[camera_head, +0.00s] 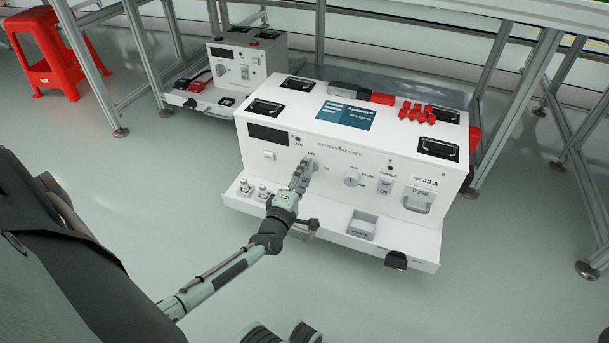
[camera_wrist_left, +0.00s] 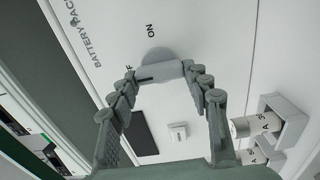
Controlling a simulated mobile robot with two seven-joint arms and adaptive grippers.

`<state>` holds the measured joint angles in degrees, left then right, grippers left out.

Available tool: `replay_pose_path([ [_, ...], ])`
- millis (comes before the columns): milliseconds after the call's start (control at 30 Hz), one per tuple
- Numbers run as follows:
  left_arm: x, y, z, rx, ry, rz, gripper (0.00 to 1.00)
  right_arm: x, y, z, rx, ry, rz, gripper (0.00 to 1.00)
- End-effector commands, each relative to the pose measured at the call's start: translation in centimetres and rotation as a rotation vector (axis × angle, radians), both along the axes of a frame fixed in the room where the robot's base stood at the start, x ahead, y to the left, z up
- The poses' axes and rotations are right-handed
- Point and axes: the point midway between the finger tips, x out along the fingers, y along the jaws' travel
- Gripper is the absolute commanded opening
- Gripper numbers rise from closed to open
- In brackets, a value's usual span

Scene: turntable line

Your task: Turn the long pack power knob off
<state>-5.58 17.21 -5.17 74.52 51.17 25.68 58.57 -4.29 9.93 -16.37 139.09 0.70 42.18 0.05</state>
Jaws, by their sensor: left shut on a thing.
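My left gripper (camera_head: 306,170) reaches the panel's upper middle. In the left wrist view its two fingers (camera_wrist_left: 160,72) are closed around the grey bar of the power knob (camera_wrist_left: 160,68). The knob's round base touches the panel. An ON label shows beyond the knob, and part of the OFF label shows beside the left finger. The fingers partly cover the knob, so its exact setting is hard to tell. My right gripper is not in view.
A second knob (camera_head: 352,179), a switch (camera_head: 385,185) and a fuse handle (camera_head: 418,201) sit right of my gripper. A ledge (camera_head: 330,230) juts out below. A smaller pack (camera_head: 237,70) stands behind left, near a red stool (camera_head: 58,55). Metal frame legs stand around.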

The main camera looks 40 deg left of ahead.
Motion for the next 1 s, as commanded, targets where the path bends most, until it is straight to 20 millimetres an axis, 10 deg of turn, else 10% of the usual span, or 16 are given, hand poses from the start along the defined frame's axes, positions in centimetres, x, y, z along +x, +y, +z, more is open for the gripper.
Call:
replay_pose_path([
  [567, -0.06, -0.05, -0.09, -0.033, -0.006, 0.000, 0.19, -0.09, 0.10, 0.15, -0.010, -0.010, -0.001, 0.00],
  [600, -0.06, -0.05, -0.09, -0.033, -0.006, 0.000, 0.52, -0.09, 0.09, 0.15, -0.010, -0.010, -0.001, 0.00],
  [700, -0.05, -0.04, -0.08, -0.031, -0.007, 0.000, 0.64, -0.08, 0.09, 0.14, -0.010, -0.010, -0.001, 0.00],
  [1000, -0.03, -0.02, -0.04, -0.029, -0.006, 0.000, 0.69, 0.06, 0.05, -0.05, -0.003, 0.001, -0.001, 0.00],
])
